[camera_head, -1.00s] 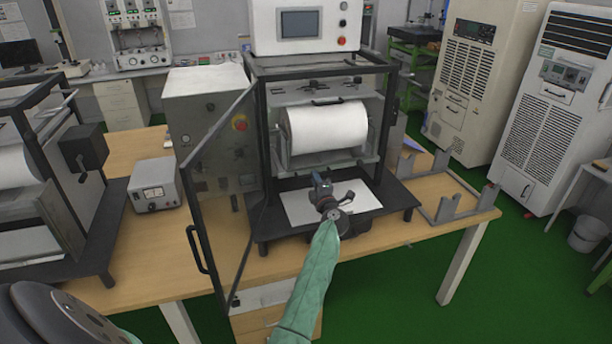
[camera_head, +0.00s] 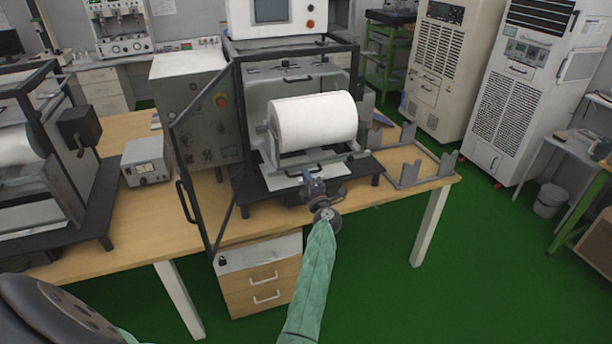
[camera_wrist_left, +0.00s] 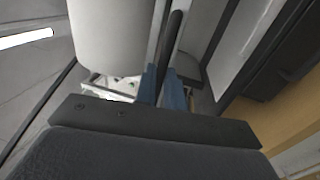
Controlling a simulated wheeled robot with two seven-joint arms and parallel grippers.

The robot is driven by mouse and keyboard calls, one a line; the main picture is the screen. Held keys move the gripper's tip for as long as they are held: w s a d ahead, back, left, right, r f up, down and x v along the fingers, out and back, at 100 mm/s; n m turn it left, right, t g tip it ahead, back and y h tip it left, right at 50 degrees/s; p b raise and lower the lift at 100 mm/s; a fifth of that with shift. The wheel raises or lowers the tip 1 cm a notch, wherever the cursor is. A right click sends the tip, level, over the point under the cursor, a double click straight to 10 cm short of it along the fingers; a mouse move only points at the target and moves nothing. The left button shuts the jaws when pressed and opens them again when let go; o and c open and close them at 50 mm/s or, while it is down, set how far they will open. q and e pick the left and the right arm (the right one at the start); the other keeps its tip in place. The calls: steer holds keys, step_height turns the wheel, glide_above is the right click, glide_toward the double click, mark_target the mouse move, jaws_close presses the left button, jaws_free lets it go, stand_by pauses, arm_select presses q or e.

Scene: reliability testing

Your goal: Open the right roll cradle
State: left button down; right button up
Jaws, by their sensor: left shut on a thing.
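The right roll cradle (camera_head: 272,150) carries a large white roll (camera_head: 315,122) and stands pulled forward out of its black-framed machine. My left gripper (camera_head: 312,180), on the green-sleeved arm, is at the cradle's front. In the left wrist view, its blue fingertips (camera_wrist_left: 163,88) are shut on a dark bar, the cradle's handle (camera_wrist_left: 174,40). The white roll also shows there (camera_wrist_left: 110,35). My right gripper is not in view.
The machine's framed door (camera_head: 205,165) stands open at left. A second machine (camera_head: 40,180) with a roll is farther left. A grey metal stand (camera_head: 420,178) sits on the table's right. Green floor is clear in front at right.

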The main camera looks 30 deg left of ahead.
arm_select(q)
steer(key=shift+s+d+f, duration=0.1)
steer(key=shift+f, duration=0.15)
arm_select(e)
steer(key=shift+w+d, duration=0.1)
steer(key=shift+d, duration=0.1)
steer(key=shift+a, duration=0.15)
arm_select(q)
steer(key=c, duration=1.6)
jaws_free()
steer(key=shift+o, duration=0.5)
steer(key=shift+s+d+r, duration=0.1)
steer(key=shift+r, duration=0.1)
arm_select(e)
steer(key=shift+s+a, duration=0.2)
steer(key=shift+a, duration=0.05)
